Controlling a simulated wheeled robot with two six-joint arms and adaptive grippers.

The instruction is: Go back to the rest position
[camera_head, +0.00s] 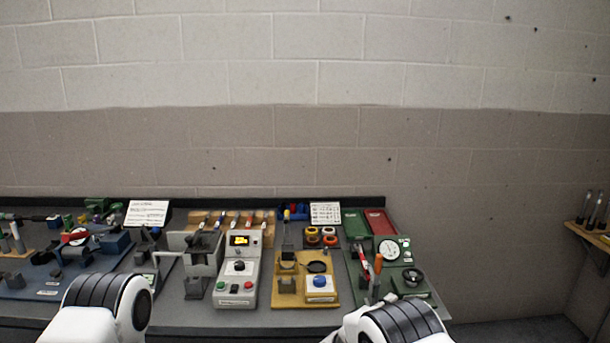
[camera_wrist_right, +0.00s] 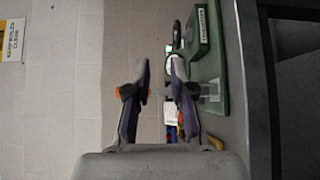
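My right gripper (camera_wrist_right: 160,66) shows in the right wrist view with its two dark fingers apart. Nothing is clearly held between the fingertips; wall shows through the gap. In the head view the right gripper (camera_head: 370,268) is small, in front of the green board (camera_head: 420,293) at the bench's right end. My right arm comes in at the bottom right and my left arm at the bottom left. The left gripper is small and blends with dark parts near the left of the bench, so its fingers cannot be made out.
The bench holds a grey control box (camera_head: 237,284), a yellow fixture board (camera_head: 304,291), a grey press-like frame (camera_head: 200,262), a blue board with tools (camera_head: 85,282) and white cards (camera_head: 147,213). A block wall stands behind. A wooden shelf (camera_head: 590,235) is at the far right, with free floor between.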

